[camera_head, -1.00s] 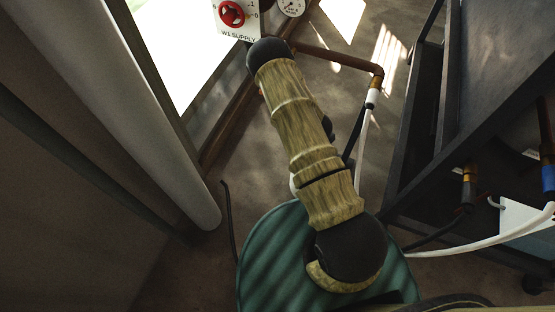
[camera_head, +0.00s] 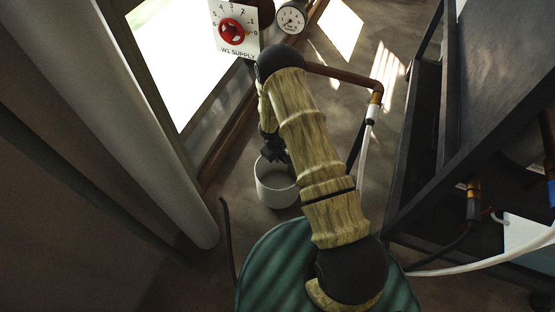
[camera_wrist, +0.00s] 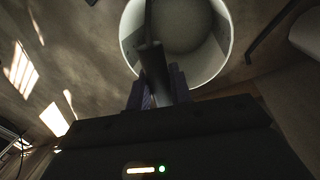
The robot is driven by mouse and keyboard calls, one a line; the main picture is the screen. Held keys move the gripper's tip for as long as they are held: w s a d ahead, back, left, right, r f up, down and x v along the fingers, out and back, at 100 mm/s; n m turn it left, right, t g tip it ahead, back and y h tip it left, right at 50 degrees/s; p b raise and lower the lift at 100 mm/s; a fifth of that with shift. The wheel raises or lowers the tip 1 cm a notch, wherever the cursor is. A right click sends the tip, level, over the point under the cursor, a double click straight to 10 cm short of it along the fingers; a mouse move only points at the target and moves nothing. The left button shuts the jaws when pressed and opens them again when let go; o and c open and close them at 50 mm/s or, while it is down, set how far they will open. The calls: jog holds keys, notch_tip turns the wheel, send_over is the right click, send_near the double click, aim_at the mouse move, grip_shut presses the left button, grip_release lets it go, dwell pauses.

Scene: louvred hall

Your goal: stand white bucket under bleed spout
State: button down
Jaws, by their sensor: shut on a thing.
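The white bucket (camera_head: 277,190) is upright, just left of my forearm in the head view. It also fills the top middle of the wrist view (camera_wrist: 222,62), and I look into its open mouth. My gripper (camera_head: 272,152) is at the bucket's far rim, its fingers (camera_wrist: 157,88) shut on the bucket. A dark bar runs from the fingers across the mouth; whether they hold it or the rim is unclear. A copper pipe (camera_head: 345,76) ends in a downturned elbow with a white tip (camera_head: 371,112), probably the bleed spout. The bucket is left of and nearer than this tip, not under it.
A red valve wheel (camera_head: 231,31) labelled W1 SUPPLY and a gauge (camera_head: 290,20) are at the top. A dark cart (camera_head: 425,130) stands at right, with a white hose (camera_head: 455,262) near it. A pale column (camera_head: 140,120) is at left. Floor between is mostly clear.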

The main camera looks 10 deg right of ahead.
jog(key=shift+w+a, duration=0.2)
jog(key=shift+a, duration=0.05)
jog(key=shift+f+b, duration=0.85)
jog(key=shift+f, duration=1)
jog(key=c, duration=1.3)
grip_release()
jog(key=shift+o, duration=0.2)
notch_tip(320, 180, up, 12)
jog(key=s+a+p, duration=0.1)
jog(key=a+p, duration=0.1)
jog(key=p, duration=0.2)
jog(key=shift+s, duration=0.1)
